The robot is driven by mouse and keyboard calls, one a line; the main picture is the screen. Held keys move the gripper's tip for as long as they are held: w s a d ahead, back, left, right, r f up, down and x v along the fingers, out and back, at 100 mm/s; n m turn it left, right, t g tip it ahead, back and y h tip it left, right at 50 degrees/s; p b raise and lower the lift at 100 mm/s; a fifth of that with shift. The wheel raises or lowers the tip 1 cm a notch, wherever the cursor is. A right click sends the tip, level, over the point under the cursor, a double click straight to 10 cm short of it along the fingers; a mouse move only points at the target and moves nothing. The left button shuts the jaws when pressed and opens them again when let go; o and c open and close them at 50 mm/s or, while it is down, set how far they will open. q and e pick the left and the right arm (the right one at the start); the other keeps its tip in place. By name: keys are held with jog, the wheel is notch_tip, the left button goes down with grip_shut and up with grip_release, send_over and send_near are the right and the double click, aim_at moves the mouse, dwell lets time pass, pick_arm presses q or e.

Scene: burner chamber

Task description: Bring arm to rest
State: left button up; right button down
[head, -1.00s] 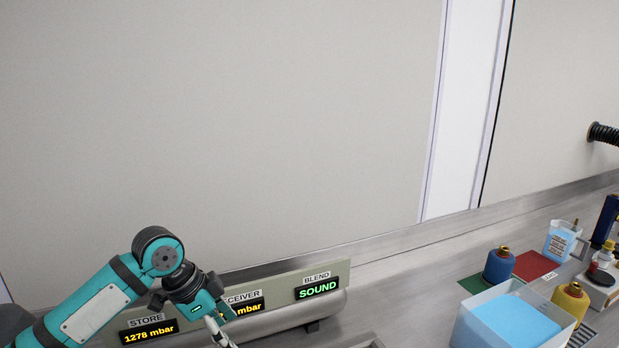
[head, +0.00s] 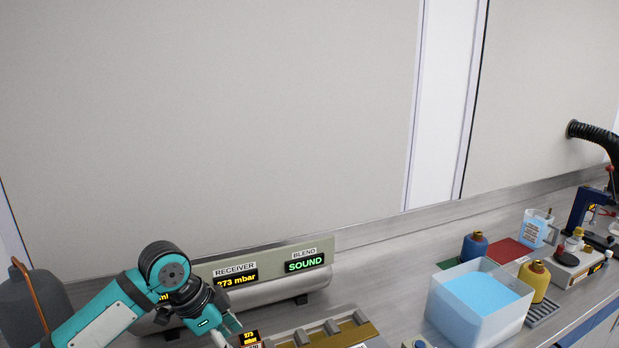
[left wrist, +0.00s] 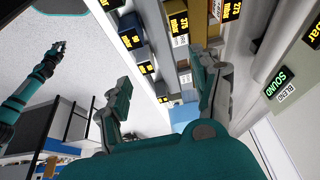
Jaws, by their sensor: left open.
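My left arm (head: 105,322) comes in from the lower left of the head view, teal and dark grey, bent at a joint. Its gripper (head: 232,340) is low in the picture, in front of the display panel and partly cut off by the bottom edge. In the left wrist view the left gripper (left wrist: 158,88) has its two fingers wide apart with nothing between them. Another teal arm, which appears to be my right, shows at the left there; its gripper (left wrist: 57,47) is too small to read.
A display panel (head: 262,258) reads RECEIVER 273 mbar and BLEND SOUND. A slotted rack (head: 325,335) is beside the left gripper. A tub of blue liquid (head: 455,318), a blue canister (head: 474,246) and a yellow canister (head: 535,280) stand to the right. A grey cylinder (head: 30,300) stands far left.

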pick_arm(q)
jog(key=s+d+f+n+t, duration=0.1)
jog(key=s+d+f+n, duration=0.35)
jog(key=s+f, duration=0.9)
jog(key=s+a+f+n+y, duration=0.45)
jog(key=s+a+n, duration=0.25)
jog(key=s+a, duration=0.6)
jog(key=s+d+f+b, duration=0.1)
jog(key=s+f+b, duration=0.15)
jog(key=f, duration=1.45)
jog(key=s+d+f+b, duration=0.15)
jog(key=f+b, duration=0.25)
jog(key=f, duration=1.3)
jog(key=s+a+f+b, duration=0.1)
jog(key=s+f+b, duration=0.1)
jog(key=s+f, duration=0.5)
jog(key=s+a+f+g+b, duration=0.1)
jog(key=s+f+b, duration=0.1)
jog(key=s+f, duration=0.5)
notch_tip(320, 180, down, 5)
jog(key=shift+s+a+f+g+b, duration=0.1)
jog(key=shift+s+a+g+b, duration=0.05)
jog(key=shift+a+g+b, duration=0.2)
pick_arm(e)
notch_tip(320, 180, down, 11)
jog(key=shift+w+a, duration=0.15)
jog(key=shift+w, duration=0.25)
